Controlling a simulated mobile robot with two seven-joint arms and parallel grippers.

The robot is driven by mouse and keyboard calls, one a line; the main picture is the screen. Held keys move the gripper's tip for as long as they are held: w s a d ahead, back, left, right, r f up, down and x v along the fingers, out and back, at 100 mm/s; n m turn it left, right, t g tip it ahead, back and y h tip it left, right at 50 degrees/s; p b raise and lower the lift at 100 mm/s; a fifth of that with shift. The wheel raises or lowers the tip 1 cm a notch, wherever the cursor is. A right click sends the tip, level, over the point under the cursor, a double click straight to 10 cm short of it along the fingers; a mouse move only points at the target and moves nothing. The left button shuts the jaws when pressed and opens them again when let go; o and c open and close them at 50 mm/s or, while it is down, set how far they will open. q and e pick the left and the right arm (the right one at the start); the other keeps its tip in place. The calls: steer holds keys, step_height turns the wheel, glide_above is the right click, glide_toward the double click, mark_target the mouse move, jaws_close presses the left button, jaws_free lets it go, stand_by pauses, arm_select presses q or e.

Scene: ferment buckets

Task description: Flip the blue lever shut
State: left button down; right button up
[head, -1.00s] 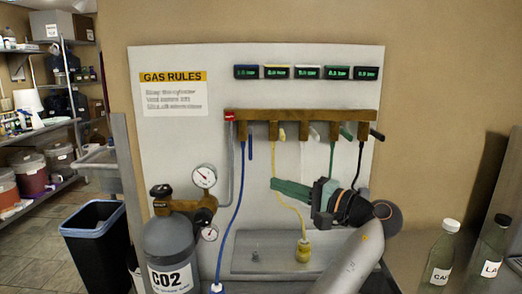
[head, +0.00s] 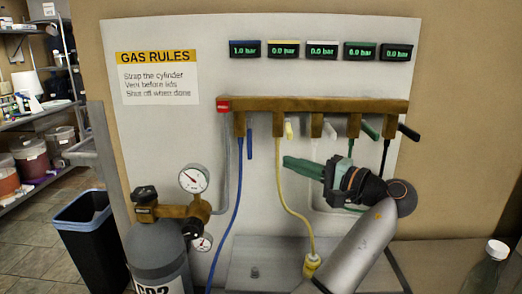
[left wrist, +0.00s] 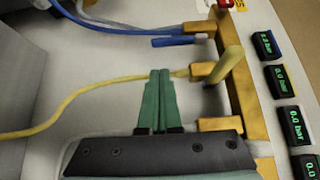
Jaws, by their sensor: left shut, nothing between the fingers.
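The blue lever (head: 250,143) hangs straight down under the brown manifold (head: 320,106), beside the blue hose (head: 238,185) and in line with it. In the left wrist view the blue lever (left wrist: 180,41) lies beyond the fingertips, apart from them. My left gripper (head: 285,162) is to the right of the blue lever and a little lower. Its green fingers are together and empty, near the yellow hose. In the left wrist view the closed fingertips (left wrist: 160,75) are close to the yellow hose; contact is unclear. My right gripper is not in view.
White (head: 330,131), green (head: 370,130) and black (head: 408,132) levers follow to the right. A CO2 cylinder (head: 158,258) with gauges is at lower left. The blue display (head: 245,49) reads 1.0 bar.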

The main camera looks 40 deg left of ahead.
mark_target(249, 139)
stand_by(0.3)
arm_select(q)
steer(key=a+p, duration=0.1)
steer(key=a, duration=0.9)
steer(key=shift+s+p, duration=0.15)
steer(key=shift+p, duration=0.25)
